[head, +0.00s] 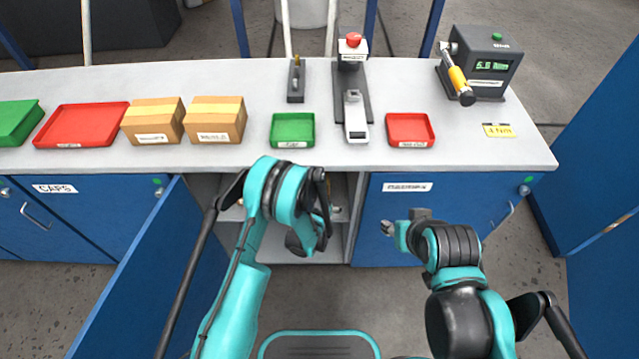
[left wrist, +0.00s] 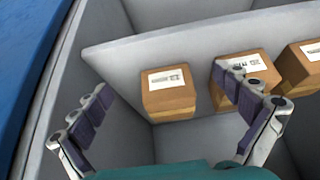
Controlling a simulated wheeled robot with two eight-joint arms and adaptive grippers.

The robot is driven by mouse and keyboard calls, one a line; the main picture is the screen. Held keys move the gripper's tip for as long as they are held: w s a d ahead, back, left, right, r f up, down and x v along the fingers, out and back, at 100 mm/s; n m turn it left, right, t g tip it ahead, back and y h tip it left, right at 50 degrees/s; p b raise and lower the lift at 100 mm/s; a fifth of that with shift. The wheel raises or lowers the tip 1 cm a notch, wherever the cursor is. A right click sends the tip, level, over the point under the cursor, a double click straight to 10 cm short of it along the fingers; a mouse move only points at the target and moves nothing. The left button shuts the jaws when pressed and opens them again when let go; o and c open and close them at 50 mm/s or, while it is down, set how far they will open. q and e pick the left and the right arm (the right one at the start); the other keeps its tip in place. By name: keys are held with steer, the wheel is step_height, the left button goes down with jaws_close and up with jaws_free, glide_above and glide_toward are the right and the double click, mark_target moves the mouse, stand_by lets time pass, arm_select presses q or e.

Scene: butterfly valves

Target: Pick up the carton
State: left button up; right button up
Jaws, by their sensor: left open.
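In the left wrist view a brown carton (left wrist: 169,94) with a white label stands inside a grey cabinet compartment, ahead of my left gripper (left wrist: 164,88). The gripper is open and empty, one finger to the left of this carton and one to the right. The right finger partly covers a second carton (left wrist: 243,66). A third carton (left wrist: 302,62) is cut off at the right edge. In the head view my left arm reaches down to the open cabinet (head: 340,205), and its fingers are not clear. My right gripper (head: 398,228) is small and its fingers are unclear.
Two taped cartons (head: 152,121) (head: 215,119) stand on the workbench (head: 350,155) beside red and green trays. An open blue door (head: 150,265) stands left of my left arm. In the left wrist view, grey walls (left wrist: 110,62) bound the compartment.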

mark_target(318, 190)
arm_select(q)
steer(key=w+p, duration=0.1)
steer(key=p, duration=0.1)
steer(key=shift+w+r+p, duration=0.2)
steer(key=shift+r+p, duration=0.1)
steer(key=shift+r, duration=0.1)
steer(key=w+b, duration=0.1)
steer(key=w, duration=0.4)
steer(key=w+f+b, duration=0.1)
steer(key=w, duration=0.2)
steer(key=shift+b, duration=0.35)
steer(key=shift+w+r, duration=0.1)
steer(key=shift+w, duration=0.7)
steer(key=shift+w+f+b, duration=0.25)
steer(key=shift+b, duration=0.1)
steer(key=b+x, duration=0.1)
steer(key=x, duration=0.3)
steer(key=shift+w+f+b, duration=0.15)
steer(key=shift+f+b, duration=0.05)
steer(key=shift+b, duration=0.2)
steer(key=shift+r, duration=0.1)
arm_select(e)
steer(key=shift+f, duration=0.7)
arm_select(q)
steer(key=c, duration=1.9)
steer(key=shift+r, duration=0.2)
